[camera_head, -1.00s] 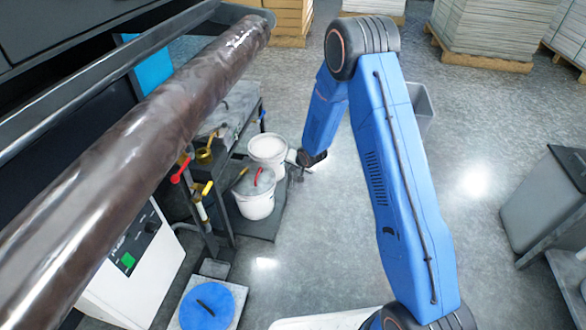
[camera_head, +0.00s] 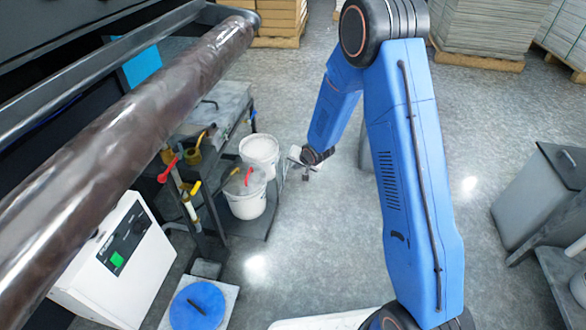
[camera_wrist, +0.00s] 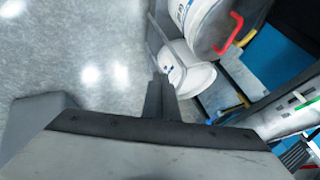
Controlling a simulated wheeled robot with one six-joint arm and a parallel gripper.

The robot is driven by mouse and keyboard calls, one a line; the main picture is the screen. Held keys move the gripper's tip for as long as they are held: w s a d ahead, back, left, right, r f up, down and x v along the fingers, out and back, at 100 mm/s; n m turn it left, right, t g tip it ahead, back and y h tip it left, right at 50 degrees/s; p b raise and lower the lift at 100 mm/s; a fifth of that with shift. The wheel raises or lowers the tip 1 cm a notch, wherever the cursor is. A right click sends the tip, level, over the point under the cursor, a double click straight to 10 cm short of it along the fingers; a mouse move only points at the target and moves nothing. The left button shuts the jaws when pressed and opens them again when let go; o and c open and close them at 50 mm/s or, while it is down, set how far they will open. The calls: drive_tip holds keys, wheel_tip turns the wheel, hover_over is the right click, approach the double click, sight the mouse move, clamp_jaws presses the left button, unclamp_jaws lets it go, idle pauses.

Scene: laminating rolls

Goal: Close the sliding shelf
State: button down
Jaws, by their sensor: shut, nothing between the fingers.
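A low dark shelf (camera_head: 262,226) sticks out at floor level beside the workbench in the head view; I cannot tell for sure that it is the sliding shelf. Two white buckets stand on it: one with a red handle (camera_head: 247,195) and one behind it (camera_head: 260,152). My gripper (camera_head: 306,176) is to the right of the buckets, apart from them, over the floor. In the wrist view my gripper's fingers (camera_wrist: 160,98) are shut and empty, and overlap the buckets' edge in the picture. The bucket with the red handle (camera_wrist: 202,25) shows there too.
A large brown roll (camera_head: 130,125) crosses the left side. Below it are a white control box (camera_head: 115,262) and a blue round lid (camera_head: 198,305). Grey cabinet (camera_head: 535,195) stands at right. Pallet stacks (camera_head: 480,25) are at the back. Floor between is clear.

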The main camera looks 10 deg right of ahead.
drive_tip(key=shift+w+d+r+n+y, duration=0.8)
drive_tip(key=shift+w+d+r+n, duration=0.3)
drive_tip(key=shift+w+d+n, duration=0.3)
drive_tip(key=w+a+f, duration=0.6)
drive_tip(key=a, duration=0.1)
drive_tip(key=shift+w+f, duration=0.15)
drive_tip(key=shift+f, duration=0.25)
drive_tip(key=w+a, duration=0.2)
drive_tip(key=a, duration=0.4)
drive_tip(key=w+a, duration=0.2)
drive_tip(key=a, duration=0.4)
drive_tip(key=w+a, duration=0.1)
drive_tip(key=a, duration=0.5)
drive_tip(key=shift+w+a, duration=0.1)
drive_tip(key=shift+w, duration=0.3)
drive_tip(key=shift+w+a+r, duration=0.1)
drive_tip(key=shift+a, duration=0.15)
